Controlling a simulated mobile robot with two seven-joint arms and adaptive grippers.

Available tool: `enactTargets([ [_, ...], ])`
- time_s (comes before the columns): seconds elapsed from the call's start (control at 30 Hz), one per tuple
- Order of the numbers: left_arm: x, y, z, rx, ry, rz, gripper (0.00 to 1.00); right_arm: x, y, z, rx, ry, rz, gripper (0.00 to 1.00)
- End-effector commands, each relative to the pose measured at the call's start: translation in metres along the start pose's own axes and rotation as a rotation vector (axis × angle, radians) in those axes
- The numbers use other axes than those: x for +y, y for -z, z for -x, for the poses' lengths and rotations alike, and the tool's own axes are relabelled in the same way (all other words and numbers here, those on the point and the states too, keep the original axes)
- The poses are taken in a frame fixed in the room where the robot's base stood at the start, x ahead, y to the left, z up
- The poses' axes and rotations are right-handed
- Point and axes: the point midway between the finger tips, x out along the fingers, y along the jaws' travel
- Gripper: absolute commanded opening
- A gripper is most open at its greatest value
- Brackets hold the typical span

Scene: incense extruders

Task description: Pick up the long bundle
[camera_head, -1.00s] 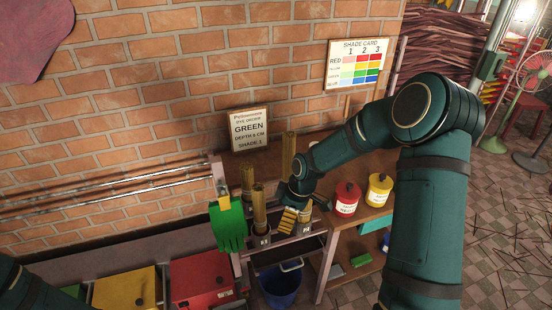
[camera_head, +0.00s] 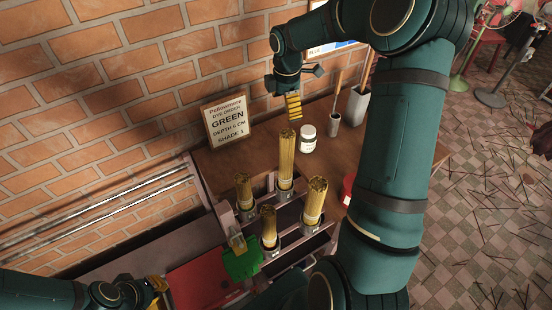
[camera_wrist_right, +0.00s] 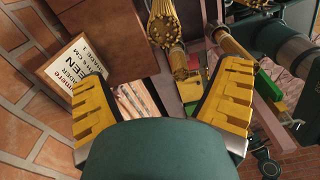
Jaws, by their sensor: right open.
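Several upright golden stick bundles stand in holders on a rack in the head view. The tallest-looking one (camera_head: 286,160) is at the back middle. Others are at the left (camera_head: 244,190), front (camera_head: 268,224) and right (camera_head: 315,200). My right gripper (camera_head: 293,104) is open, above and apart from the tall bundle's top. In the right wrist view its yellow fingers (camera_wrist_right: 163,98) are spread with no bundle between them; bundle ends (camera_wrist_right: 164,28) show beyond them, and I cannot tell which is the long one. My left gripper (camera_head: 156,290) is low at the left, its fingers partly visible.
A white jar (camera_head: 308,138) and a mortar-like cup (camera_head: 333,124) are on the brown table. A red box (camera_head: 203,280) sits lower left.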

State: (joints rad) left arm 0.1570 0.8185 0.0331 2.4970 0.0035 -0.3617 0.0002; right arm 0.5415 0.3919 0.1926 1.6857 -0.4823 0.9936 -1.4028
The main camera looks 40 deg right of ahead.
Motion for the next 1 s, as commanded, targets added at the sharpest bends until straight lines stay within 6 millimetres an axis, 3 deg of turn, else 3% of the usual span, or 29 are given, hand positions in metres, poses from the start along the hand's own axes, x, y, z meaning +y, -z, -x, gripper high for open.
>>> enactTargets([
  [0.4, -0.001, -0.001, -0.002, -0.001, 0.001, 0.000, 0.00, -0.001, -0.001, -0.068, 0.000, 0.004, 0.000, 0.90],
  [0.67, -0.001, -0.001, -0.002, -0.001, 0.001, 0.000, 0.00, -0.001, -0.001, -0.087, 0.000, 0.002, -0.001, 0.90],
  [1.0, 0.000, 0.000, 0.000, -0.001, 0.000, 0.000, 0.00, -0.003, -0.004, -0.131, 0.001, 0.004, -0.001, 0.90],
])
